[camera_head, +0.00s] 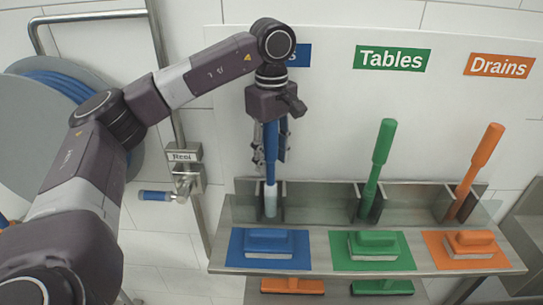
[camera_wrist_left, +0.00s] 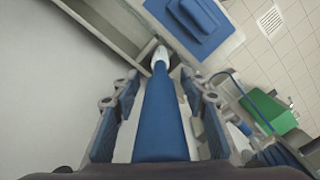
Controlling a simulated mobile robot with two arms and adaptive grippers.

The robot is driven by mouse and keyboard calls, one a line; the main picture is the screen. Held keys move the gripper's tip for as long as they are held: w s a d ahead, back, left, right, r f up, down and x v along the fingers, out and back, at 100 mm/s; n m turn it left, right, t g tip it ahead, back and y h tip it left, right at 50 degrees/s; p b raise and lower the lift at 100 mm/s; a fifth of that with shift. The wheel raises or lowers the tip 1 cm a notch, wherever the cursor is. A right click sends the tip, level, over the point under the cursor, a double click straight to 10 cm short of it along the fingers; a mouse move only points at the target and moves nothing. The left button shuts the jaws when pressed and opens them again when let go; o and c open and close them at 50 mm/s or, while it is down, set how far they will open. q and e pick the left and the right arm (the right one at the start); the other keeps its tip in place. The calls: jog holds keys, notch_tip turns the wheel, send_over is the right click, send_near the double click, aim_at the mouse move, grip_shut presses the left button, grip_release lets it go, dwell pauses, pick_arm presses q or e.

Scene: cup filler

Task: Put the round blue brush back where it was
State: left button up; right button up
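The round blue brush (camera_head: 271,165) stands about upright, its long blue handle up and its white lower part down between the metal dividers of the rack's left slot (camera_head: 245,198). In the left wrist view the blue handle (camera_wrist_left: 160,120) runs away from me to the white part near the rack. My left gripper (camera_head: 271,150) points down from above, with one finger on each side of the handle. In the wrist view the fingers (camera_wrist_left: 158,80) look open, with narrow gaps beside the handle. My right gripper is in neither view.
Green (camera_head: 377,165) and orange (camera_head: 478,165) long-handled brushes lean in the other slots. Blue (camera_head: 268,243), green (camera_head: 375,241) and orange (camera_head: 470,242) hand brushes lie on the shelf in front. A hose reel (camera_head: 50,130) and tap (camera_head: 185,185) are at left.

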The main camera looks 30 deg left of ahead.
pick_arm(q)
jog(key=shift+r, duration=0.1)
notch_tip(320, 180, up, 11)
jog(key=shift+f+p, duration=0.1)
jog(key=shift+p, duration=0.5)
jog(key=shift+r, duration=0.65)
